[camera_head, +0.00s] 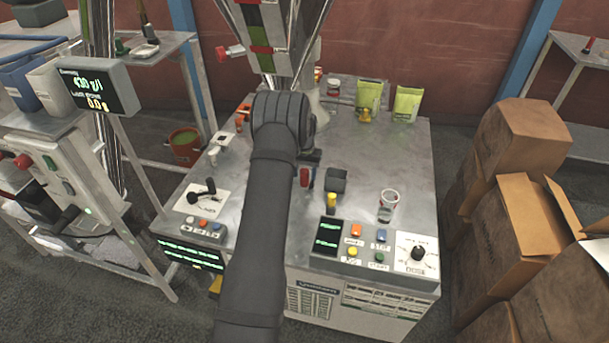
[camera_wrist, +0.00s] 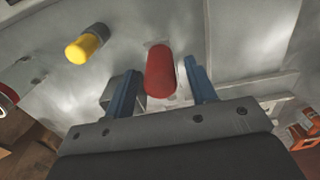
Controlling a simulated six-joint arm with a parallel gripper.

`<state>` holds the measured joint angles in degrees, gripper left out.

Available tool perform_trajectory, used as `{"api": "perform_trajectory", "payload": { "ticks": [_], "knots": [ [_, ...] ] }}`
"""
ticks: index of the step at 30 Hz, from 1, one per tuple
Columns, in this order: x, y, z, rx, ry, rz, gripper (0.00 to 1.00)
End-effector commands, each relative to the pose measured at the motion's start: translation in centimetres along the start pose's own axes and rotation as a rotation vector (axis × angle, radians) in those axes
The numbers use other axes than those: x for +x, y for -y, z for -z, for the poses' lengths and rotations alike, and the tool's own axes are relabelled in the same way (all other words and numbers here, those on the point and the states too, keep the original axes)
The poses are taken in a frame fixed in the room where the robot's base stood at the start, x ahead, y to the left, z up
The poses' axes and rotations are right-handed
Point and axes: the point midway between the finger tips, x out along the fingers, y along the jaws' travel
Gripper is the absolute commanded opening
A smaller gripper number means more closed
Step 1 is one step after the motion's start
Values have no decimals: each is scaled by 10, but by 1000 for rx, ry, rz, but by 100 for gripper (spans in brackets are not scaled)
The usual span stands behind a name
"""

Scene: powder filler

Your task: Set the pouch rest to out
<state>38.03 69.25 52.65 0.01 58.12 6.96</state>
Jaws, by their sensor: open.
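A red rounded handle (camera_wrist: 160,70) stands between the two blue fingers of my gripper (camera_wrist: 162,68) in the wrist view. My gripper is open, with a gap to the finger on the right; I cannot tell whether the left finger touches the handle. In the head view the red handle (camera_head: 305,177) shows just right of my forearm, on the steel machine top. My dark wrist hides most of the gripper there. No label marks the pouch rest or its in and out positions, so I cannot tell its setting.
A yellow-capped knob (camera_wrist: 83,48) is left of the handle in the wrist view. A dark square cup (camera_head: 336,180) and a clear cup (camera_head: 388,200) stand to the right. Green pouches (camera_head: 407,103) are at the back. A black lever (camera_head: 203,190) is left of my arm.

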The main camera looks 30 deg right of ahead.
Motion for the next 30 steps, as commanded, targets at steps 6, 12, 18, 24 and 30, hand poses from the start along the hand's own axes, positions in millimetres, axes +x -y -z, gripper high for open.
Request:
{"api": "perform_trajectory", "payload": {
  "ticks": [6, 12, 18, 24, 30],
  "knots": [
    [12, 0, 0, 0, -1, 0, 51],
    [12, 0, 0, 0, -1, 0, 51],
    [12, 0, 0, 0, -1, 0, 18],
    [12, 0, 0, 0, -1, 0, 0],
    [12, 0, -7, 0, 1, 0, 0]
  ]
}}
